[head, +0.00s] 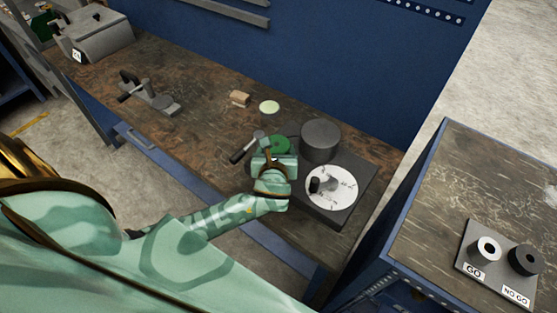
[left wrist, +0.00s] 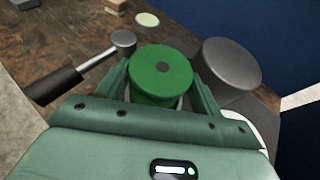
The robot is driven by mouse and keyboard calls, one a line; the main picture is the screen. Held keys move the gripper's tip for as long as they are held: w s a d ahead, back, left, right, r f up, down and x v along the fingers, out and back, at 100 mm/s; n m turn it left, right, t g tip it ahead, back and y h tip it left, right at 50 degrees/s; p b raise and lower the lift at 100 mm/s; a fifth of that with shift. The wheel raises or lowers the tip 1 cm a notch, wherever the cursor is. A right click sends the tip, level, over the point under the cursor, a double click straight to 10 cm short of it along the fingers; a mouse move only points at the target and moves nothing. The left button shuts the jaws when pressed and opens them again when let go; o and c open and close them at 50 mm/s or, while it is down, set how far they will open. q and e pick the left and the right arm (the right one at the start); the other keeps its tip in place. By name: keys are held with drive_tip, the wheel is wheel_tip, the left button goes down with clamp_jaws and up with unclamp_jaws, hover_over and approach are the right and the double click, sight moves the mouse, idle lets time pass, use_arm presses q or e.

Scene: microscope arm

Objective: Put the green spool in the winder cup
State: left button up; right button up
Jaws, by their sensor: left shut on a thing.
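The green spool (head: 279,145) is between the fingers of my left gripper (head: 272,157), which is shut on it. In the left wrist view the spool (left wrist: 161,73) shows its round green top with a dark centre hole, between the two fingers (left wrist: 160,88). A pale rim shows just beneath it; whether they touch is unclear. To the right in the head view is a dark base with a white dial (head: 340,190) and black knob. A grey cylinder (head: 321,138) stands behind the dial. I cannot tell which part is the winder cup. My right gripper is not in view.
A dark-handled, metal-headed tool (head: 243,151) lies close left of the gripper. A pale green disc (head: 269,107) and a small wooden block (head: 239,98) lie behind. A clamp-like device (head: 150,95) stands left. A GO/NO GO gauge block (head: 499,262) is on the right bench.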

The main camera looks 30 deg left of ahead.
use_arm(q)
drive_tip(key=shift+w+d+f, duration=0.15)
drive_tip(key=shift+w+f, duration=0.1)
drive_tip(key=shift+f, duration=0.1)
wheel_tip(320, 180, down, 3)
drive_tip(key=shift+f+b, duration=0.1)
drive_tip(key=shift+b, duration=0.6)
drive_tip(key=o, duration=1)
drive_tip(key=shift+s+r, duration=0.1)
drive_tip(key=shift+r, duration=0.1)
drive_tip(key=p+v, duration=0.2)
drive_tip(key=v, duration=1)
drive_tip(key=shift+d+f, duration=0.1)
